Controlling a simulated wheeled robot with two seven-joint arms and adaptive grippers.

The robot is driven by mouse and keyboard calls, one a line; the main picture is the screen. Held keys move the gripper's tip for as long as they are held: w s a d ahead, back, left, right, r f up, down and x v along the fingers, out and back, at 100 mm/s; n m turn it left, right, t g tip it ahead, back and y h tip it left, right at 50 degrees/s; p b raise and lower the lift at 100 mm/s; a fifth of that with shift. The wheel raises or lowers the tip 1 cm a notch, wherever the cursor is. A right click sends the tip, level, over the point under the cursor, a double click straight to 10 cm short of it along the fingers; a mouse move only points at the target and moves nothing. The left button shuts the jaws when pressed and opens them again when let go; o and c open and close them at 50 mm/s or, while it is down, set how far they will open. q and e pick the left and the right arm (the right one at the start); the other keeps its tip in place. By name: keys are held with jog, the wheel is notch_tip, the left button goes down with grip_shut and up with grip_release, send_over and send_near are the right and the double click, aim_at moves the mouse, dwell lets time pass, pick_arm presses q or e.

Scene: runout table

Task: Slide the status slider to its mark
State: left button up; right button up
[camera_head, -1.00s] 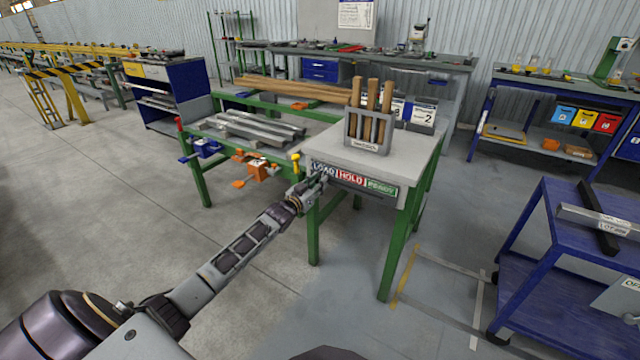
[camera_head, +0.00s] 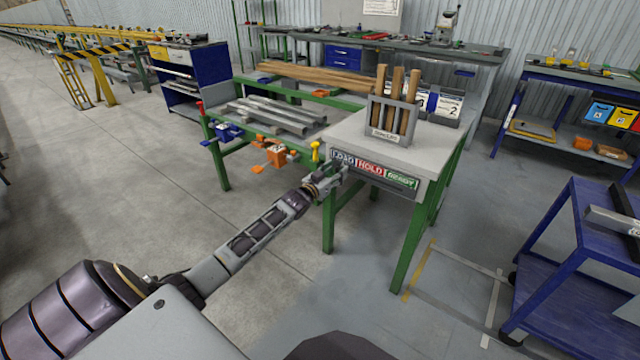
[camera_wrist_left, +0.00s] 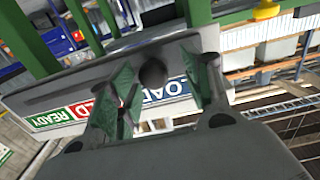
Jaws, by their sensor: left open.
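The status slider panel on the front of the grey-topped table carries a blue LOAD label (camera_head: 343,158), a red HOLD label (camera_head: 370,168) and a green READY label (camera_head: 402,180). In the head view my left gripper (camera_head: 338,172) is at the LOAD end, in front of the panel's dark rail. In the left wrist view a round dark slider knob (camera_wrist_left: 152,72) shows between the green-padded fingers of the open left gripper (camera_wrist_left: 158,88). Whether the fingers touch it I cannot tell. In the head view the gripper hides the knob. My right gripper does not show.
A blue cart (camera_head: 590,240) stands right. The floor in front is clear.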

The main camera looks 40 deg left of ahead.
pick_arm(q)
jog(key=s, duration=1.1)
jog(key=shift+s+a, duration=0.25)
jog(key=shift+a, duration=0.05)
dwell(0.4)
dwell(0.7)
